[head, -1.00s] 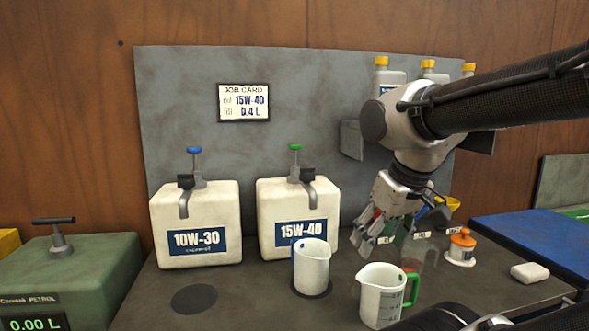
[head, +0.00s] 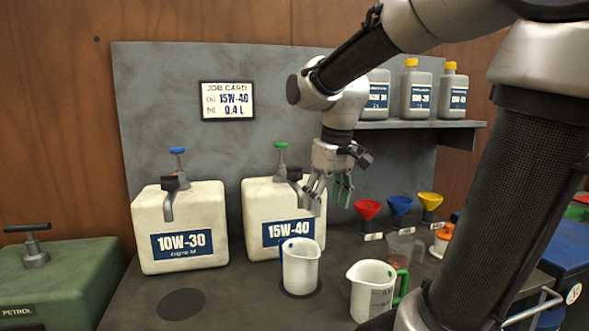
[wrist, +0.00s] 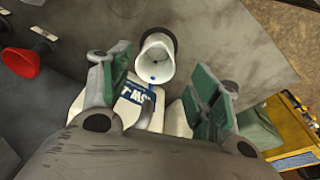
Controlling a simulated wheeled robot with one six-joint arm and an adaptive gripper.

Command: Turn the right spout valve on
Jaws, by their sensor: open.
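The right spout valve is a black block (head: 294,174) on the spout of the white 15W-40 container (head: 256,214), beneath a green-topped pump knob (head: 281,145). My gripper (head: 328,202) is open and empty, pointing down in front of the container's right side, just right of the spout. Its green-padded fingers stand apart in the wrist view (wrist: 160,92), with part of the container and its blue label (wrist: 137,94) between and below them. A white measuring jug (head: 300,266) stands on a dark disc below the spout. I cannot pick out the valve in the wrist view.
The 10W-30 container (head: 183,232), with a blue knob, stands at left. A second jug (head: 371,290) with a green handle stands front right. Red (head: 367,208), blue (head: 400,203) and yellow (head: 430,200) funnels stand at right under a shelf (head: 425,125) of bottles.

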